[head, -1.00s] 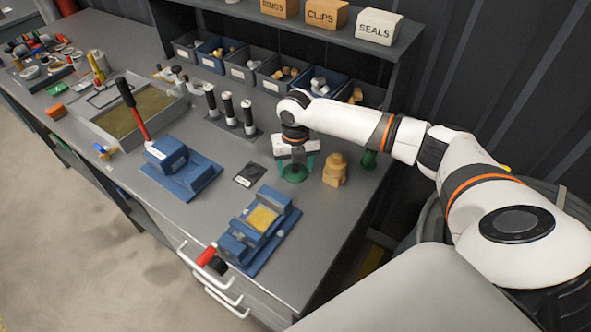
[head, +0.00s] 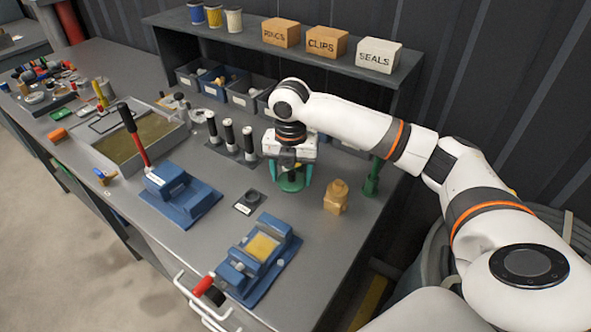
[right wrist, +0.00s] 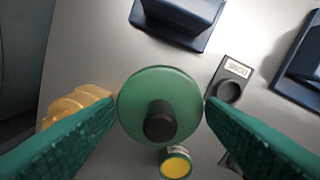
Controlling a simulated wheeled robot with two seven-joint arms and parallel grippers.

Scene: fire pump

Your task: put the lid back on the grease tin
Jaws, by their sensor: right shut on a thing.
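My right gripper (head: 291,182) is shut on a round green lid with a dark knob (right wrist: 160,121). In the right wrist view its two teal fingers (right wrist: 160,108) press the lid's rim from both sides. In the head view the lid (head: 290,185) shows low between the fingers; its height over the bench is hard to tell. A small round tin with a yellow top face and a green side (right wrist: 176,163), which looks like the open grease tin, stands just below the lid in the right wrist view. The arm hides it in the head view. My left gripper is not in view.
A brass-coloured block (head: 336,197) stands right of the gripper, with a green post (head: 371,178) beyond. A dark "DONE" tag (right wrist: 232,80) lies to the left in the head view. Blue fixtures (head: 258,255) (head: 180,197) stand in front, and black-handled tools (head: 230,137) behind left.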

